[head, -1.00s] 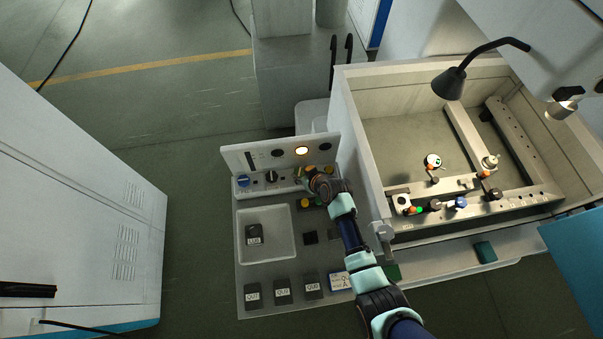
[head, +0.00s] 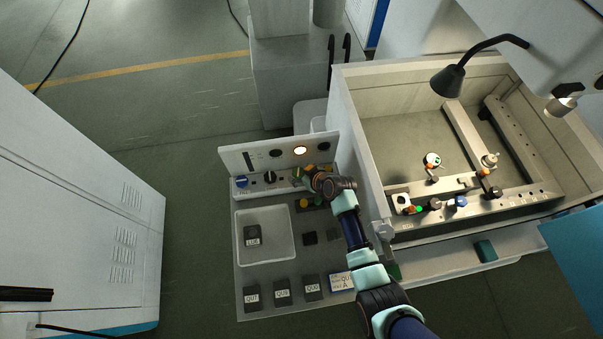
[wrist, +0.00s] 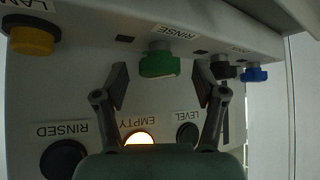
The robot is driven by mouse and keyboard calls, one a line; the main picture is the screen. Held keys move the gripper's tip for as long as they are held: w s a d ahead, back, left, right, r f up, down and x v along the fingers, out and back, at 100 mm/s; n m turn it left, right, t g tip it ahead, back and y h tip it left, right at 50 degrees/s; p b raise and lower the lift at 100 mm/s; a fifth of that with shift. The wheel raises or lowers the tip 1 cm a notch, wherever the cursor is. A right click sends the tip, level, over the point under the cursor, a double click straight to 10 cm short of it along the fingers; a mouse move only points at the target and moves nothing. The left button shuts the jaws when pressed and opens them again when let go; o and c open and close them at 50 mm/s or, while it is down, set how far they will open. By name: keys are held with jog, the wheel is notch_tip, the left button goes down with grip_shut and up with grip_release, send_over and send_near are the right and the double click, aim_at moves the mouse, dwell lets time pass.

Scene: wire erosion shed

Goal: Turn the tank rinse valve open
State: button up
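The tank rinse valve is a green knob (wrist: 158,62) under a RINSE label on the grey control panel, upper middle in the wrist view. My gripper (wrist: 161,82) is open. Its two dark fingers stand apart to the left and right, with the knob between and just past their tips. I see no finger touching the knob. In the head view my gripper (head: 309,177) is at the right part of the panel (head: 228,160) and mostly covers the knob there.
A yellow knob (wrist: 32,38) is left of the valve; a black knob (wrist: 222,70) and a blue knob (wrist: 254,73) are right. The EMPTY lamp (wrist: 139,139) is lit; RINSED (wrist: 64,160) and LEVEL (wrist: 187,132) are dark. The machine tank (head: 350,120) stands close right of my arm.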

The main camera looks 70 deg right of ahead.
notch_tip(320, 180, up, 10)
dwell(0.6)
